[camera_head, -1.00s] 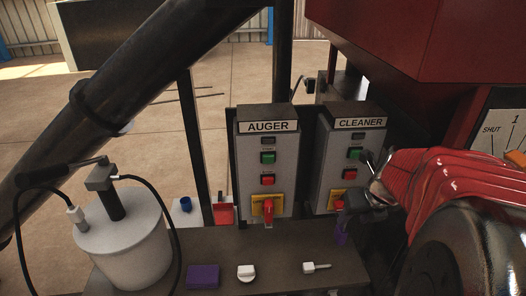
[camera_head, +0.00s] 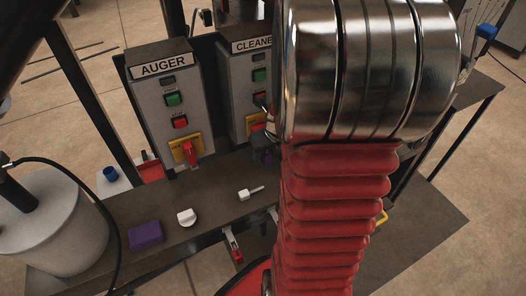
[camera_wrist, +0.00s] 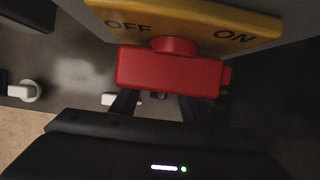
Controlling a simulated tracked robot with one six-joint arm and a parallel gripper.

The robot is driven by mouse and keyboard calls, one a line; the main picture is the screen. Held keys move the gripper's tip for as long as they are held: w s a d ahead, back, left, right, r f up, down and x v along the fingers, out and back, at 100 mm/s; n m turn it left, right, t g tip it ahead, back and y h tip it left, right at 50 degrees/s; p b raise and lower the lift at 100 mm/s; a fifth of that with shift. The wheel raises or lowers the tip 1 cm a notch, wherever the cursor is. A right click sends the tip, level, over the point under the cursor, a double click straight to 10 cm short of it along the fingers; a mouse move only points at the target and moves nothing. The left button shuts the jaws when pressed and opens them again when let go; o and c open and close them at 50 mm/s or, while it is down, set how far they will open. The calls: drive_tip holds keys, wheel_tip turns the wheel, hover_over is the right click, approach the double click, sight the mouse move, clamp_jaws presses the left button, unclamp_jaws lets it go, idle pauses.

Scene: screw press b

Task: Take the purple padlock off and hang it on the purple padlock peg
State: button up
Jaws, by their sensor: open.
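The handle sits on a yellow plate (camera_wrist: 185,20) marked OFF and ON. I cannot tell if the fingers touch anything. The purple padlock peg is not identifiable.
A purple block (camera_head: 146,235), a white knob (camera_head: 186,217) and a white key-like piece (camera_head: 250,193) lie on the dark shelf. A red padlock-like piece (camera_head: 237,254) hangs at its front edge. The AUGER box (camera_head: 170,105) stands left; a grey canister (camera_head: 55,235) is far left.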

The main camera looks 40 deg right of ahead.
drive_tip(key=shift+w+f, duration=0.15)
drive_tip(key=shift+f, duration=0.3)
drive_tip(key=shift+c, duration=0.3)
clamp_jaws()
idle(0.4)
